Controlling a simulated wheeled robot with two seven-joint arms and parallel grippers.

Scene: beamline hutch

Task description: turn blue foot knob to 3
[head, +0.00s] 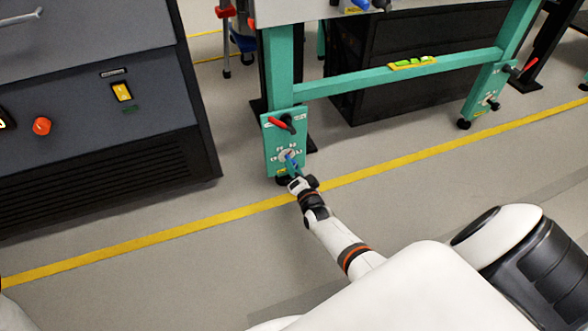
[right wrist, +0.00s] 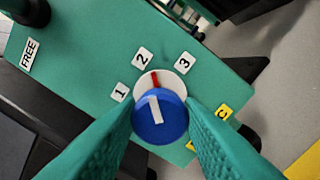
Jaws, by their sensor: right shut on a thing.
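The blue foot knob (right wrist: 160,118) sits on a white dial (right wrist: 176,85) on the teal foot plate (right wrist: 85,60). Its white line and the red mark on the dial both point up and slightly left, roughly at label 2 (right wrist: 143,57). Label 3 (right wrist: 184,62) is to the right and label 1 (right wrist: 120,92) to the left. My right gripper (right wrist: 160,132) has a teal finger on each side of the knob and is shut on it. In the head view my right gripper (head: 293,176) is at the bottom of the foot plate (head: 270,140), hiding part of the knob.
A red lever (head: 280,123) sticks out just above the dial on the same plate. A FREE label (right wrist: 29,53) is on the plate's left. A dark cabinet (head: 150,150) stands close on the left. A second foot (head: 485,95) is far right. The floor in front is clear.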

